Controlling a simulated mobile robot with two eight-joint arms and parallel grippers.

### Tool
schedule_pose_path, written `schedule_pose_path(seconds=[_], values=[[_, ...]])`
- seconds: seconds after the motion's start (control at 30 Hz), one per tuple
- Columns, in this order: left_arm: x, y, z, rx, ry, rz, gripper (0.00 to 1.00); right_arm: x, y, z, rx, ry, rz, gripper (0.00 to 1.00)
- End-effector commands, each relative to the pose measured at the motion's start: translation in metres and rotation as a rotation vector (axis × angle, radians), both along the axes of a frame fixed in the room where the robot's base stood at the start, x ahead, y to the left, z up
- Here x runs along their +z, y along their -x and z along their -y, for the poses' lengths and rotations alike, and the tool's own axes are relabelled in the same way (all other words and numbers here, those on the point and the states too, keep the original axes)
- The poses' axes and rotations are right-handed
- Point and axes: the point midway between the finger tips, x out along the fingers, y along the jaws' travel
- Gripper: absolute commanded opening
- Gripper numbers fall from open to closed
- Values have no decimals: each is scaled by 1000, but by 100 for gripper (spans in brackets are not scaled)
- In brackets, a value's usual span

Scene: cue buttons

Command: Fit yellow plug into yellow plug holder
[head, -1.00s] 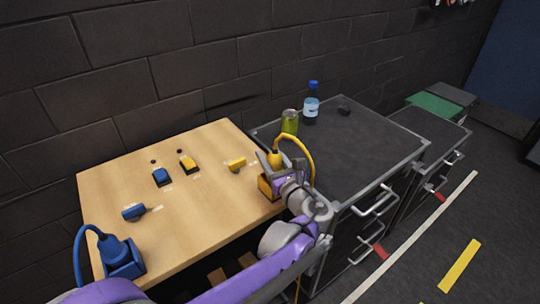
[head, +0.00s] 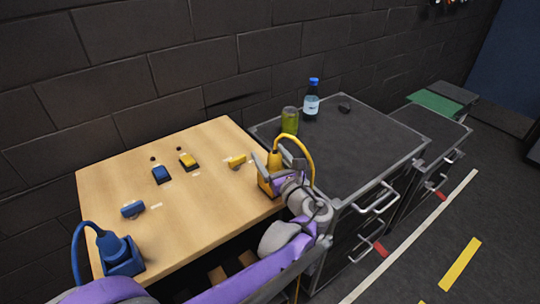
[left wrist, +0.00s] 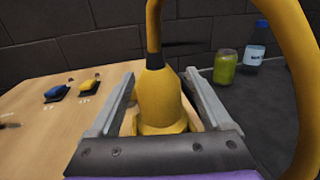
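The yellow plug (head: 274,160) stands upright at the table's right edge, its yellow cable arching up and to the right. It appears to sit in the yellow plug holder (head: 265,186), whose yellow sides show beside the plug's base. My left gripper (head: 289,160) is around the plug, its fingers spread. In the left wrist view the plug (left wrist: 160,100) is between the two grey fingers, with gaps on both sides. The plug's lower end and part of the holder are hidden. My right gripper is not in view.
A blue plug in a blue holder (head: 122,262) is at the table's front left. Blue and yellow buttons and switches are spread over the wooden table (head: 200,225).

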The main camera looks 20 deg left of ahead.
Motion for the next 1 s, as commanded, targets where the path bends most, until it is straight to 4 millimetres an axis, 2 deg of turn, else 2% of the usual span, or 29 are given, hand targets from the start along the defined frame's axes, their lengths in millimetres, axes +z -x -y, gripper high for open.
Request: schedule_pose_path(seconds=[0.23,0.37,0.73,1.0], values=[[0,1,1,0,1,-1,82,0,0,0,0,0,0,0],[-1,8,8,-3,1,-1,82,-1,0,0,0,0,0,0],[-1,62,54,-4,1,0,82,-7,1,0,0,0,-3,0],[0,81,70,-1,1,-1,82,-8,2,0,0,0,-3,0]])
